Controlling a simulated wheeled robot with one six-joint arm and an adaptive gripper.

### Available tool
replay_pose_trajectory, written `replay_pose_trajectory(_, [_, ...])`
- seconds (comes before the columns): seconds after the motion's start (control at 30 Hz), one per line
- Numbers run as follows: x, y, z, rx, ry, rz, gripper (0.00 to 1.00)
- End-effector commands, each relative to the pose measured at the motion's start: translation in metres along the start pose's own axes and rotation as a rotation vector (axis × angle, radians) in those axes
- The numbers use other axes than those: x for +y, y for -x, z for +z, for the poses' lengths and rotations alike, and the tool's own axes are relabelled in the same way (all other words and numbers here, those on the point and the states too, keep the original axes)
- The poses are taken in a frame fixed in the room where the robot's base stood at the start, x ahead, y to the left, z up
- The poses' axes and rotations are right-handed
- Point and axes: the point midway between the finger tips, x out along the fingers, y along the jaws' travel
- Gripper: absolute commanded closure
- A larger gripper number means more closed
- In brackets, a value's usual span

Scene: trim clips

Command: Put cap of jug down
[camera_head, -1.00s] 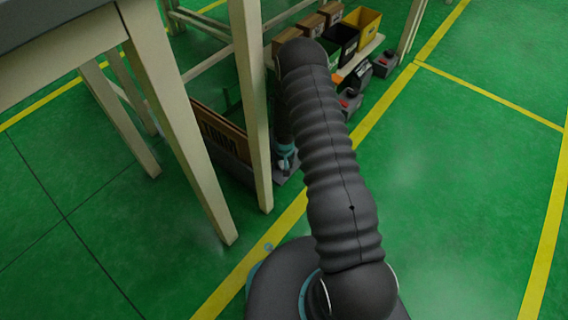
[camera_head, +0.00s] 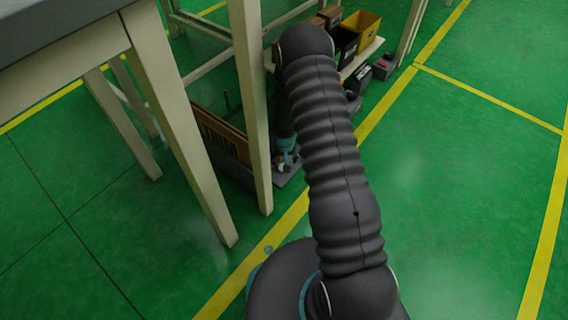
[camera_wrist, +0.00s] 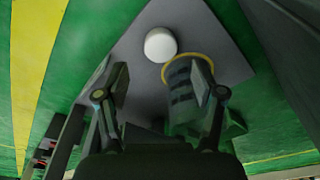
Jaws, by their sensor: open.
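A small white rounded piece, which looks like the cap (camera_wrist: 160,45), sits on a grey board (camera_wrist: 128,56) in the wrist view, just beyond my fingertips. Beside it, to the right, is a round yellow-rimmed thing (camera_wrist: 180,62), possibly the jug; my right finger covers much of it, so I cannot tell for sure. My gripper (camera_wrist: 160,85) is open, its two fingers spread apart with nothing held between them. The cap appears apart from both fingers. In the head view my arm hides most of the gripper's work area.
A brown lettered box (camera_head: 222,138) stands left of my gripper, behind a table leg (camera_head: 250,110). A yellow bin (camera_head: 362,30) and dark boxes stand on a low shelf at the back. The green floor (camera_head: 460,200) at the right is clear.

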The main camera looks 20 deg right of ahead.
Motion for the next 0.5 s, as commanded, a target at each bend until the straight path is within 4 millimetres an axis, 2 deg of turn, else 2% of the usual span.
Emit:
replay_pose_trajectory(0.03, [0.0, 0.014, -0.001, 0.002, 0.0, 0.0, 0.32])
replay_pose_trajectory(0.2, [0.0, 0.043, 0.0, 0.001, 0.0, 0.0, 0.32])
replay_pose_trajectory(0.5, [0.0, 0.07, -0.002, 0.004, 0.001, 0.0, 0.32])
